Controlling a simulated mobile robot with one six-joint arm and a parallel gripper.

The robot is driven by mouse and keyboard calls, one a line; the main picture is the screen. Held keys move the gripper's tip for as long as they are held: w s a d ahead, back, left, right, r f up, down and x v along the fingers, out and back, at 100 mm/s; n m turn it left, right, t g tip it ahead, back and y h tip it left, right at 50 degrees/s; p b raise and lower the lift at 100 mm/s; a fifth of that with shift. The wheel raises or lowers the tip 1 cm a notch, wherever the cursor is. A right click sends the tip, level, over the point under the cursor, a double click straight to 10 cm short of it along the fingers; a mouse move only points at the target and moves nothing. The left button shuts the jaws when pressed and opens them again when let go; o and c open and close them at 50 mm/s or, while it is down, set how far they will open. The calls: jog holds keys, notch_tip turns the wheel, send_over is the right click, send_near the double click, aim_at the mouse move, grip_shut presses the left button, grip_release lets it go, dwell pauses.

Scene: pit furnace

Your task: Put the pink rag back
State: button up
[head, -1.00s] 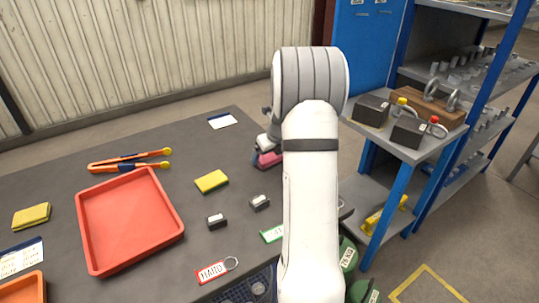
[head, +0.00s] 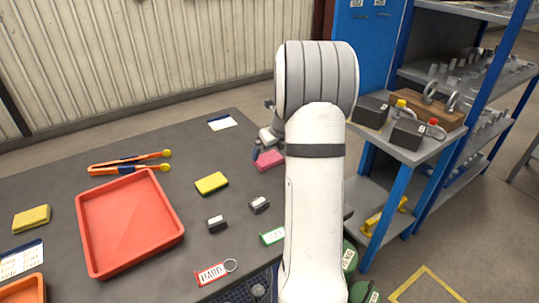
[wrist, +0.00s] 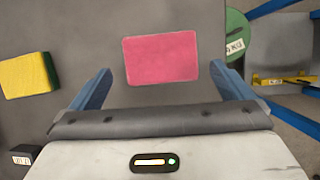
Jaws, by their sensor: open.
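The pink rag (head: 269,159) lies flat on the dark table, just left of my arm in the head view. In the wrist view the pink rag (wrist: 160,58) is a flat rectangle a little beyond my gripper, between the lines of its two fingers. My gripper (wrist: 160,83) is open and empty, with a blue finger on each side and clear of the rag. In the head view my arm hides most of the gripper; one dark fingertip (head: 256,150) shows beside the rag.
A yellow sponge (head: 211,183), two small dark blocks (head: 217,224) and a red tray (head: 130,222) are on the table to the left. Orange-handled tongs (head: 130,163) lie behind the tray. A white card (head: 222,123) lies at the back. A shelf cart (head: 425,150) stands to the right.

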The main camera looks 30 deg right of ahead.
jog(key=v, duration=0.8)
jog(key=s+a+r+n, duration=0.3)
jog(key=s+a+n, duration=0.2)
jog(key=a+n, duration=0.55)
jog(key=s+a+n+g, duration=0.1)
jog(key=s+a+n, duration=0.7)
jog(key=s+n, duration=0.2)
jog(key=s+a+f+n+g, duration=0.1)
jog(key=s+a+n, duration=0.7)
jog(key=n, duration=0.7)
jog(key=shift+s+f, duration=0.3)
jog(key=shift+s, duration=0.75)
jog(key=p+v, duration=0.2)
jog(key=shift+w+r+p, duration=0.2)
jog(key=shift+r+p, duration=0.05)
jog(key=shift+p, duration=0.05)
